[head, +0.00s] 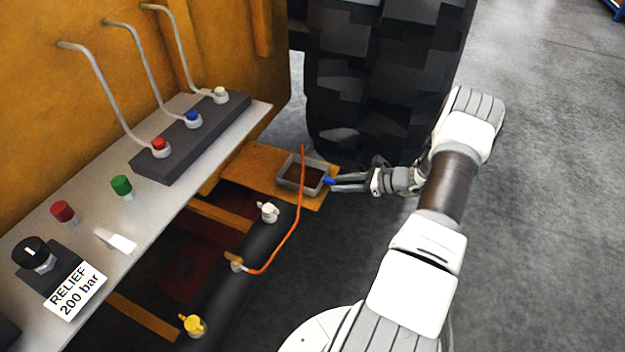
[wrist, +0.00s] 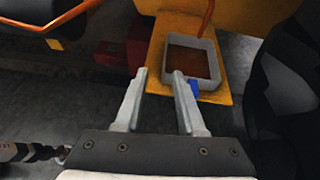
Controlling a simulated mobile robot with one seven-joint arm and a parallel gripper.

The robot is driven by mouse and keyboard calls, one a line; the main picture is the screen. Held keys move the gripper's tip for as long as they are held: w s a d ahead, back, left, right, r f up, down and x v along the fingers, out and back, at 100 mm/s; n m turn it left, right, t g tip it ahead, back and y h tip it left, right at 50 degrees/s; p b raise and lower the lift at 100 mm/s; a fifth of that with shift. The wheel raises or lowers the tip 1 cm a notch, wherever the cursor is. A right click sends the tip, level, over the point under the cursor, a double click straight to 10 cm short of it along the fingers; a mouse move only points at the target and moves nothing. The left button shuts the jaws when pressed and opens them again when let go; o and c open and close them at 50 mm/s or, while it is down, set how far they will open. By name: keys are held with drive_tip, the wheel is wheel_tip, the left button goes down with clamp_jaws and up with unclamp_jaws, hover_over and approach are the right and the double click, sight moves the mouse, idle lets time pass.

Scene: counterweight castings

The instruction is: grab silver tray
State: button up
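The silver tray (head: 291,185) is a small square pan with grey walls and a dark brown inside. It sits on a yellow plate (head: 253,164) beside the big tyre. In the wrist view the tray (wrist: 205,85) is ahead and to the right. My gripper (head: 334,184) is at the tray's right side in the head view. In the wrist view my gripper (wrist: 159,73) is open, with nothing visible between its fingers. Its right fingertip appears close to the tray's near left corner; contact cannot be told. A small blue piece (wrist: 194,88) is at the tray's near wall.
An orange hose (head: 299,215) curves from the black cylinder (head: 262,245) up across the tray's edge. The large black tyre (head: 380,80) stands close behind. A control panel with levers (head: 190,130) is at left. Grey floor (head: 560,200) is clear at right.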

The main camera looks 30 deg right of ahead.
wheel_tip(320, 180, down, 2)
drive_tip(key=d+m+t, duration=0.1)
drive_tip(key=b, duration=0.3)
approach(298, 185)
drive_tip(key=x, duration=0.3)
drive_tip(key=shift+w+a+f, duration=0.15)
drive_tip(key=shift+w+f, duration=0.1)
drive_tip(key=shift+b+x, duration=1)
drive_tip(key=shift+x, duration=2.2)
drive_tip(key=shift+r, duration=0.2)
clamp_jaws()
